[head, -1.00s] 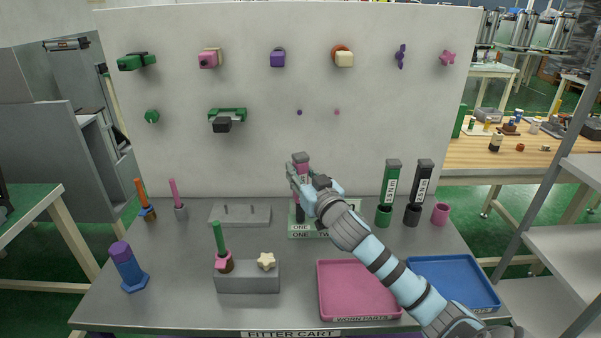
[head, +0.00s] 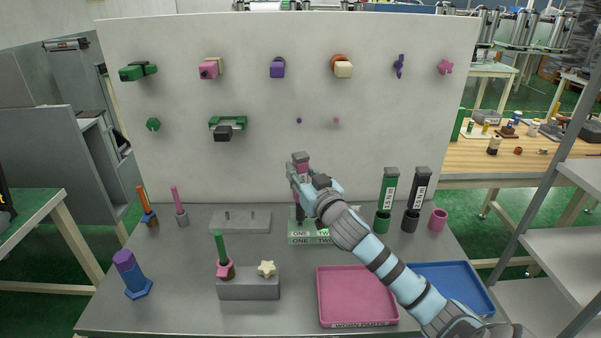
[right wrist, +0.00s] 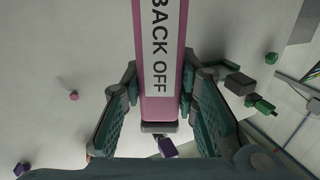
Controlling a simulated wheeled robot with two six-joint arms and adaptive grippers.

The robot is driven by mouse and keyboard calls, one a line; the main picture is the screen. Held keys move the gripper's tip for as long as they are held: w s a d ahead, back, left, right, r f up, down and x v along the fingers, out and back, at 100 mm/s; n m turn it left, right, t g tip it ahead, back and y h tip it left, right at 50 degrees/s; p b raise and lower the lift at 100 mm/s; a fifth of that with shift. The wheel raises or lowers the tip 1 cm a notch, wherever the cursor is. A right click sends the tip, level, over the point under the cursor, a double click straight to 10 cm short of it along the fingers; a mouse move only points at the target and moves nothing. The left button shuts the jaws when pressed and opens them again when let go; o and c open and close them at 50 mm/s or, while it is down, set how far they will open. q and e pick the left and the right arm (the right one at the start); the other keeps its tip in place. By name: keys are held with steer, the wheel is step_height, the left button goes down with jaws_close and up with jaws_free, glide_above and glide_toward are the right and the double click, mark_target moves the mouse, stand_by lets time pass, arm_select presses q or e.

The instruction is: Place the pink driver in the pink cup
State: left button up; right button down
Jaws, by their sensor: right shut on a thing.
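My right gripper (head: 300,182) is shut on the pink driver (head: 301,166) above the middle back of the cart. In the right wrist view the driver (right wrist: 160,108) lies between both fingers, with a white label reading "BACK OFF". In the head view my gripper and arm hide much of the driver. The pink cup (head: 438,220) stands at the cart's right back, well to the right of the gripper, and looks empty. My left gripper is not in view.
Beside the pink cup, a black driver (head: 419,190) and a green driver (head: 388,190) stand in matching cups. A green labelled block (head: 300,238) lies below the gripper. Pink (head: 350,290) and blue (head: 455,280) trays are at front right. A pegboard panel (head: 270,150) rises behind.

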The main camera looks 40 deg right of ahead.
mark_target(302, 164)
step_height(302, 164, up, 3)
steer(key=shift+a+p, duration=0.1)
steer(key=shift+p, duration=0.85)
steer(key=shift+f, duration=0.1)
